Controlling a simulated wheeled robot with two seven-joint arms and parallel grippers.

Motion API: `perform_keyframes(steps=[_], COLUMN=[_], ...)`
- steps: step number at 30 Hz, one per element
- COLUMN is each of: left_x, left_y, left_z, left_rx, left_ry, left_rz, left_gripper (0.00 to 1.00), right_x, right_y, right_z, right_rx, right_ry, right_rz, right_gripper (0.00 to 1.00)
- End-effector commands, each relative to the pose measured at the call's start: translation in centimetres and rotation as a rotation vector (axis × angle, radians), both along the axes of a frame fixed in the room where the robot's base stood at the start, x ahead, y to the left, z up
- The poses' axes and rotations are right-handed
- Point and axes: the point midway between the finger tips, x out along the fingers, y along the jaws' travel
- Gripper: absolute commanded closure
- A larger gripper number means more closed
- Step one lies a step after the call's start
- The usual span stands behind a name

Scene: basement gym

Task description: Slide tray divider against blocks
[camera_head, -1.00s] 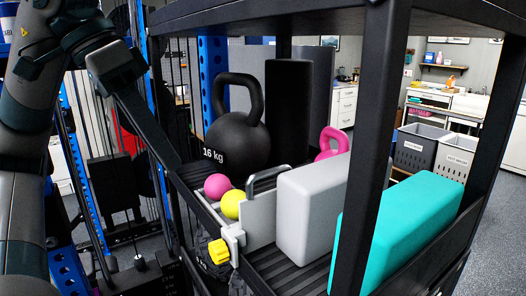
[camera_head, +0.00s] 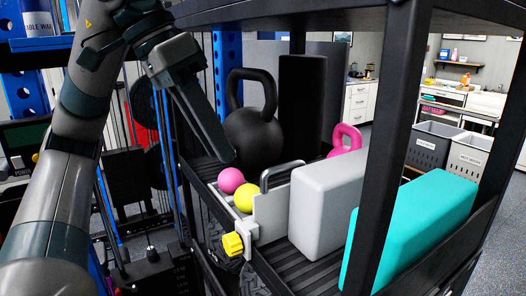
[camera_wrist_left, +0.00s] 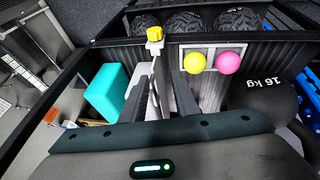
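The wrist view shows the yellow knob (camera_wrist_left: 155,34) and teal block (camera_wrist_left: 105,92). My right gripper is not in view.
A pink ball (camera_head: 231,180) and a yellow ball (camera_head: 244,198) sit left of the divider. A black rack post (camera_head: 389,150) crosses in front of the blocks.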

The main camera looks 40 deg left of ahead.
Motion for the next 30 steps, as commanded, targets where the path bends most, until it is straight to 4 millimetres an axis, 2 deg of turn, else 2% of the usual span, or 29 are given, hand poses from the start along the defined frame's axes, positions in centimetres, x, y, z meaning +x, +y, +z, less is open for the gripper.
perform_keyframes(steps=[11, 18, 29, 30], left_x=[4.3, 4.9, 5.0, 5.0], left_y=[-4.8, -5.3, -5.4, -5.4], left_z=[0.2, -2.2, -2.8, -2.8], left_rx=[0.001, -0.001, -0.001, -0.001], left_ry=[0.002, 0.002, 0.001, 0.001], left_rz=[0.0, 0.003, 0.001, 0.001], left_gripper=[0.72, 0.72, 0.72, 0.74], right_x=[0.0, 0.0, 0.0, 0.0], right_y=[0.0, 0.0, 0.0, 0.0], right_z=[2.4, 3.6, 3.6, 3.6], right_rx=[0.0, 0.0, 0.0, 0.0], right_ry=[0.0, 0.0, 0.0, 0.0], right_rz=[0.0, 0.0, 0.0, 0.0], right_gripper=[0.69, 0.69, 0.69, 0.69])
